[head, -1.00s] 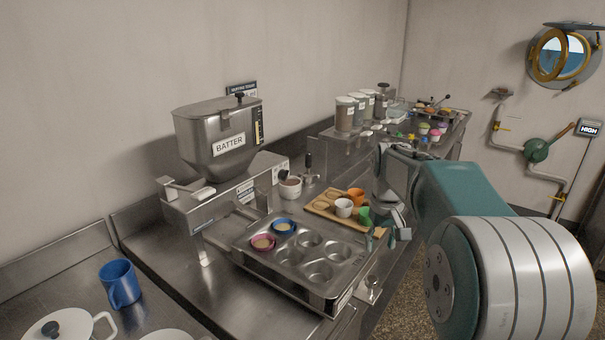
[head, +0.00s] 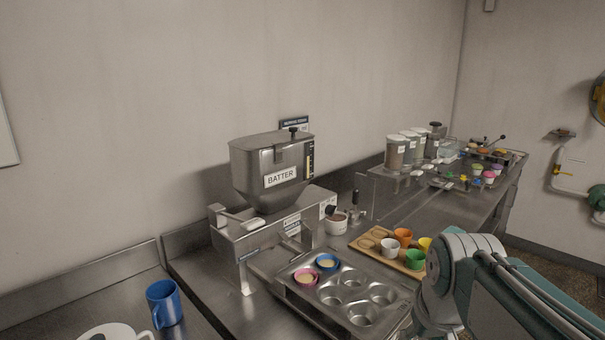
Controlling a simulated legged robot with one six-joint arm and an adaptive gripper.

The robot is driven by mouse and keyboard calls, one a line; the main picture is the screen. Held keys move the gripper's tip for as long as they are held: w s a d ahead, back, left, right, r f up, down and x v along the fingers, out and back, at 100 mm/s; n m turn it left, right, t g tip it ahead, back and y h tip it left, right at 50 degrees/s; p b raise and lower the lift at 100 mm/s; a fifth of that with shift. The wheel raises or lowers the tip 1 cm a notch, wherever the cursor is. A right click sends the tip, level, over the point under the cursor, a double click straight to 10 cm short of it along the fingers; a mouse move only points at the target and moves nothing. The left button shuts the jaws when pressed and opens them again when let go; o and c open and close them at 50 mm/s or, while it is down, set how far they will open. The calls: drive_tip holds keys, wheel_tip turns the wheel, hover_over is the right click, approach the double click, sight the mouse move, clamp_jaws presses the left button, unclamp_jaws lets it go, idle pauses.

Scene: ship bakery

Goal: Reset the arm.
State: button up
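My arm reaches in from the lower right of the head view, folded close to the camera. Its grey and teal wrist part (head: 462,268) stands over the right end of the counter. My gripper's fingertips are hidden behind the arm or below the picture edge, so I cannot see whether it holds anything. The muffin tin (head: 328,304) lies just left of the arm, with a pink cup (head: 306,278) and a blue cup (head: 327,262) filled with batter in it.
The batter dispenser (head: 272,172) stands behind the tin. A wooden board (head: 368,238) holds white (head: 389,248), orange (head: 403,237), green (head: 415,259) and yellow cups close to my arm. A blue mug (head: 164,303) stands at lower left. Jars (head: 396,152) and decorated cupcakes stand at the back right.

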drive_tip(key=s+a+f+t, duration=0.2)
drive_tip(key=s+f, duration=0.1)
drive_tip(key=s, duration=0.6)
drive_tip(key=shift+s+a+f, duration=0.2)
drive_tip(key=shift+a, duration=0.15)
idle(2.4)
